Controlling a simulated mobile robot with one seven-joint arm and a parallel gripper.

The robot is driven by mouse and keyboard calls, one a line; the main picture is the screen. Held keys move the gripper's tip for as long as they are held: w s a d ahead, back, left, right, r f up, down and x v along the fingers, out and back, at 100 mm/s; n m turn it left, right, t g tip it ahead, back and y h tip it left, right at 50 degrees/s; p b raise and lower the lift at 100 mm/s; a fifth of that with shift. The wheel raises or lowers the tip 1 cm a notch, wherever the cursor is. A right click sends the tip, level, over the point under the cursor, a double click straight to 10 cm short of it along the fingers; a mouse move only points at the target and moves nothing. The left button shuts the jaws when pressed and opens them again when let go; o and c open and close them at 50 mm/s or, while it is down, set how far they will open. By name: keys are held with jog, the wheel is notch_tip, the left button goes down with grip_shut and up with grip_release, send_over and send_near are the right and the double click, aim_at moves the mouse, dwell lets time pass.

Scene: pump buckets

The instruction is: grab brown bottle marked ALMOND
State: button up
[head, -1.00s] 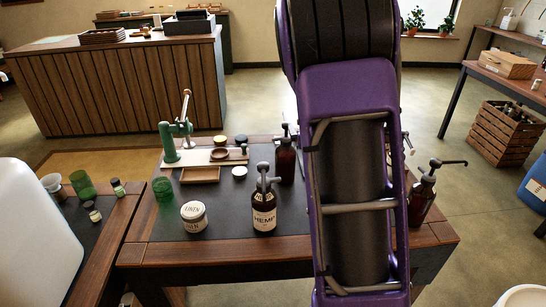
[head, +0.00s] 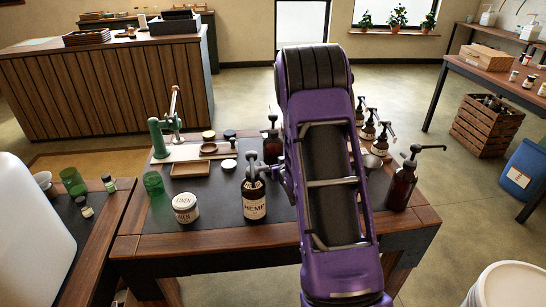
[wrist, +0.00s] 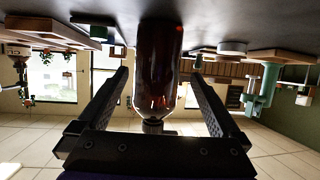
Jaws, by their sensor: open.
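A brown pump bottle (head: 272,150) stands behind the HEMP bottle (head: 254,202). I cannot read any ALMOND mark. In the wrist view, which is upside down, a brown bottle (wrist: 158,60) with no readable label stands between the finger lines of my gripper (wrist: 160,82); it looks like that rear bottle. The fingers are open, with a gap on both sides of it. In the head view my gripper (head: 283,181) is just right of the HEMP bottle, mostly hidden by my arm. Another brown pump bottle (head: 401,186) stands at the right, its label not visible.
Several small labelled pump bottles (head: 368,127) stand at the table's back right. A LINEN jar (head: 185,208) and a green glass (head: 153,184) are at the left. A green press (head: 160,140) and a wooden tray (head: 190,169) stand behind them.

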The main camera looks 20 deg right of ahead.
aim_at(273, 158)
jog(key=shift+d+x, duration=0.1)
jog(key=shift+x, duration=1.55)
jog(key=shift+d+x, duration=0.15)
jog(key=shift+x, duration=1.45)
grip_shut()
jog(key=shift+r, duration=0.15)
